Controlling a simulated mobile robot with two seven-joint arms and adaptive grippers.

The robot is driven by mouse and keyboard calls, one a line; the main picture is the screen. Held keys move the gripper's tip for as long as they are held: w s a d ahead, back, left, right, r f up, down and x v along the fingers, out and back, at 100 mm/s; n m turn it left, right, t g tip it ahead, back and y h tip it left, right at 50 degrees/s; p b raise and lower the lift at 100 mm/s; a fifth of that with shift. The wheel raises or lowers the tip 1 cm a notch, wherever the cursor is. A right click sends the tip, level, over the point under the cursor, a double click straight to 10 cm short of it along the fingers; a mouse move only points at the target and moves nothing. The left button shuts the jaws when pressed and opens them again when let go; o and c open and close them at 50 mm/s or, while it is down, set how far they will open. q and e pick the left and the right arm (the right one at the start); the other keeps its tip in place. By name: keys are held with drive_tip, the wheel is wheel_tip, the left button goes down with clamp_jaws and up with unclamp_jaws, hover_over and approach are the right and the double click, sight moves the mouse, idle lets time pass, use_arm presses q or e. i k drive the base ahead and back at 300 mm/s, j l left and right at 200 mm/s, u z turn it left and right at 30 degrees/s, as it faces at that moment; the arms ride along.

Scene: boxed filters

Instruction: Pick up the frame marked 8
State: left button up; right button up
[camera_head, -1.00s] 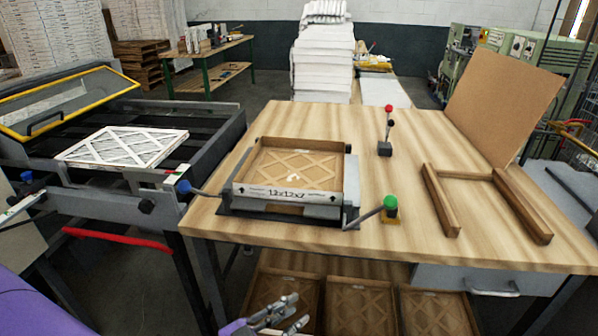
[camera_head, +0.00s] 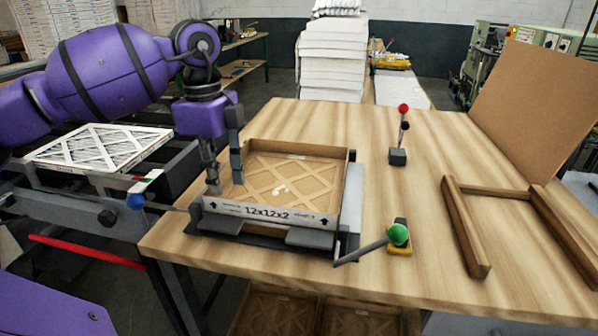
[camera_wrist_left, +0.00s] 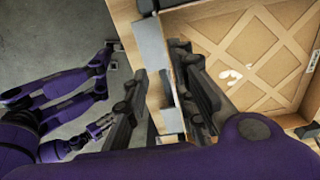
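A square cardboard filter frame with a lattice (camera_head: 299,178) lies in a dark fixture on the wooden table. Its white front edge reads 12x12x2. A white mark on its inner face is too unclear to read; it also shows in the left wrist view (camera_wrist_left: 232,76). My left gripper (camera_head: 225,186) points down at the frame's left side.
A green-knobbed lever (camera_head: 398,234) stands at the fixture's right, a red-knobbed one (camera_head: 403,109) behind. A wooden U-shaped piece (camera_head: 462,225) lies right. A white-edged lattice filter (camera_head: 100,148) lies on the left machine. Several lattice frames (camera_head: 262,312) sit below the table.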

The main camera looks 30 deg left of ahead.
sight(334, 155)
drive_tip(key=i, duration=1.05)
